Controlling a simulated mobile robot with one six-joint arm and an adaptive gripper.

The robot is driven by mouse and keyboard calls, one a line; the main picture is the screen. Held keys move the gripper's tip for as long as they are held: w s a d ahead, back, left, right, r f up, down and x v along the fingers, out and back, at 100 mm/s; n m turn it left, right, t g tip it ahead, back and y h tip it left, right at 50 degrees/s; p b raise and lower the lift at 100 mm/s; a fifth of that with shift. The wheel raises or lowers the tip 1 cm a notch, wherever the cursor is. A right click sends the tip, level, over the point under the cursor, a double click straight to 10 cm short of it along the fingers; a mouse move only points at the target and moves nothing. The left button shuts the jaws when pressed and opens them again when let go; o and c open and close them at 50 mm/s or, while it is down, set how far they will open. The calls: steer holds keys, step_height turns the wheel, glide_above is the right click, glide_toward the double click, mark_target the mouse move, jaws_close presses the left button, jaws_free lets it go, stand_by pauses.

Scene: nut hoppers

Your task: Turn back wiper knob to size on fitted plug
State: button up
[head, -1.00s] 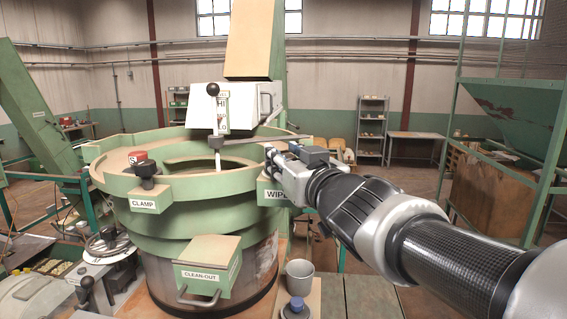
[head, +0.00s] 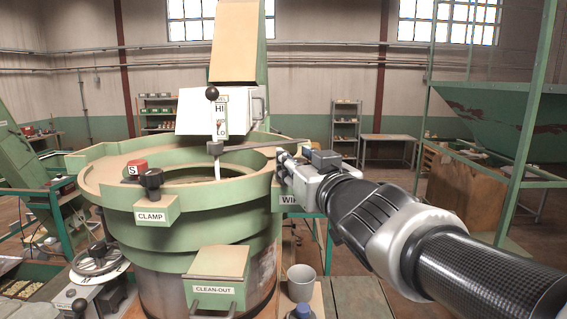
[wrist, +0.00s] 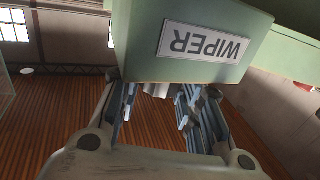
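The wiper housing is a green box with a WIPER plate (head: 289,199) on the right of the bowl rim, its right part hidden by my arm. The plate shows upside down in the wrist view (wrist: 205,44). My gripper (head: 283,160) is at the top of this box. In the wrist view its fingers (wrist: 160,102) are spread apart, with their tips hidden behind the box. A pale part shows between them, but contact is unclear. The wiper knob cannot be made out. A red piece marked S (head: 137,167) sits on the rim beside the black clamp knob (head: 152,180).
A grey wiper arm (head: 260,145) reaches across the bowl near my gripper. The HI/LO control box (head: 190,110) stands behind. The clean-out box (head: 217,263), a grey cup (head: 301,283) and a blue-capped bottle (head: 302,311) are in front.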

steer(key=o, duration=0.4)
steer(key=shift+c, duration=0.2)
steer(key=shift+s, duration=0.1)
steer(key=v, duration=1.2)
